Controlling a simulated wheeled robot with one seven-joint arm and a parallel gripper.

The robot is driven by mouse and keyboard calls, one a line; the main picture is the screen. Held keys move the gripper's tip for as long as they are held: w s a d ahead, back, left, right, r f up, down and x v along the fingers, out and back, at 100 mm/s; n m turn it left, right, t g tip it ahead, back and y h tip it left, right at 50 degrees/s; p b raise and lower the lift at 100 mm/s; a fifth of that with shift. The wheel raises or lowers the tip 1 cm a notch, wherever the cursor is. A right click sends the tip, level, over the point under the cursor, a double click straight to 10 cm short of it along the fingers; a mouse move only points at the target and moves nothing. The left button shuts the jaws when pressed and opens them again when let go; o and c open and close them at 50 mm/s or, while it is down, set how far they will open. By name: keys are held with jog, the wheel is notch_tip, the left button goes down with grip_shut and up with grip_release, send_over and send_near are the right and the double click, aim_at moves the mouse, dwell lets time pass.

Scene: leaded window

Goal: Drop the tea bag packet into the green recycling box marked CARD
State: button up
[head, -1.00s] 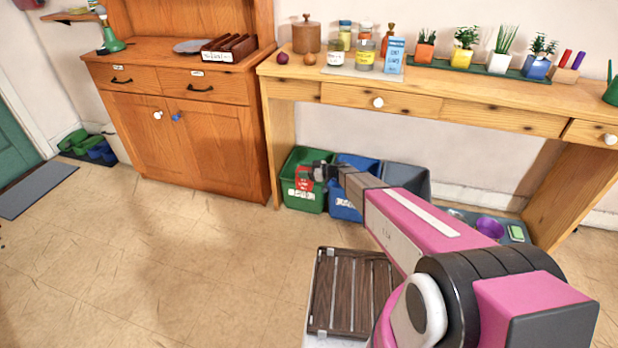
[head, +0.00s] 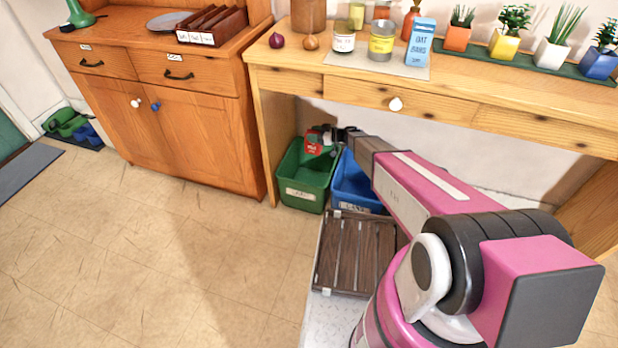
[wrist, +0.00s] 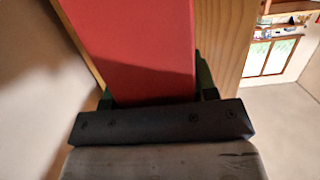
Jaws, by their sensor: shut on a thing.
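The red tea bag packet (head: 312,144) is held in my gripper (head: 322,136), above the green recycling box. In the wrist view the packet (wrist: 135,45) fills the upper middle, between the fingers of my gripper (wrist: 152,95). The green recycling box (head: 302,194) stands on the floor under the bench, with a pale label on its front too small to read. The packet is over the back right part of its opening. I cannot tell the height of the packet above the rim. The inside of the box is partly shaded.
A blue box (head: 357,190) stands right beside the green one, partly behind my arm. The wooden bench (head: 440,105) overhangs the boxes, with a leg (head: 267,150) to their left. A slatted dark crate (head: 352,255) lies in front. The floor at left is clear.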

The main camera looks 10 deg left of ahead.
jog(key=shift+f, duration=2.8)
jog(key=o, duration=1.3)
jog(key=v, duration=1)
jog(key=shift+d, duration=0.4)
jog(key=shift+r, duration=0.1)
